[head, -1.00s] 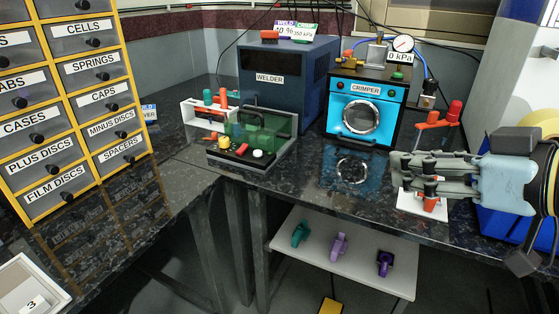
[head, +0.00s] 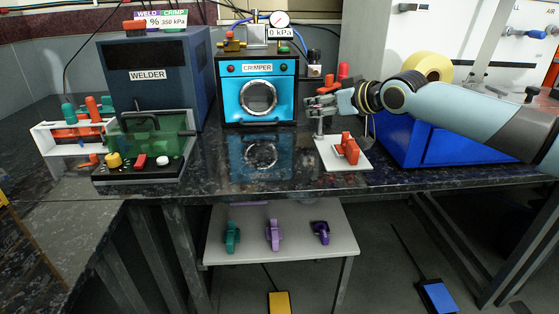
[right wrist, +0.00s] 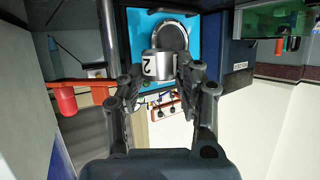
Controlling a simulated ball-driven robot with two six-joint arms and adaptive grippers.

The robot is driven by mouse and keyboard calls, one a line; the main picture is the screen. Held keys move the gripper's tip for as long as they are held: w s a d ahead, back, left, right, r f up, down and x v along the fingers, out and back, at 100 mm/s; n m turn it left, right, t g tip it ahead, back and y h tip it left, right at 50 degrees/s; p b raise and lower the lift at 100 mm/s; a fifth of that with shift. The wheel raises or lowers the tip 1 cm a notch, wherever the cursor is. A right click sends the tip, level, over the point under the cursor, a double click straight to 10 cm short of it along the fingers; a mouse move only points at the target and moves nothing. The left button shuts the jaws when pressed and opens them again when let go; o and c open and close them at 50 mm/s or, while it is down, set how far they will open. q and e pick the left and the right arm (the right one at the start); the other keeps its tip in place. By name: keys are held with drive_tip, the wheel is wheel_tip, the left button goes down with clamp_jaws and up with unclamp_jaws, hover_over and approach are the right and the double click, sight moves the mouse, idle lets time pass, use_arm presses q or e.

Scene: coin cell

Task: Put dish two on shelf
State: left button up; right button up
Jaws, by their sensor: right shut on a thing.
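A small silvery-white dish marked 2 (right wrist: 158,66) sits between the fingertips of my right gripper (right wrist: 160,80) in the right wrist view. The gripper is shut on it. In the head view my right gripper (head: 325,103) is above the dark bench, just right of the crimper, near a white plate (head: 330,160). The dish cannot be made out there. A pale shelf (head: 280,252) lies below the bench, with green, purple and dark purple tools on it. Whether it is the task's shelf I cannot tell. My left gripper is not in view.
The blue crimper (head: 260,95) and dark blue welder (head: 155,85) stand at the back. A red clamp (head: 347,148) stands on the white plate. A blue bin (head: 435,140) lies under my right arm. A green-covered fixture (head: 150,150) is at left.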

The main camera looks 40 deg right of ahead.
hover_over(290, 171)
wheel_tip(290, 171, down, 6)
drive_tip(key=shift+d, duration=0.15)
drive_tip(key=shift+f, duration=0.15)
wheel_tip(290, 171, down, 4)
drive_tip(key=shift+b, duration=0.65)
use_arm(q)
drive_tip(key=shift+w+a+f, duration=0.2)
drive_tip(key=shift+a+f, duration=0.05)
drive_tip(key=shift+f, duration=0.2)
use_arm(e)
drive_tip(key=o, duration=1.1)
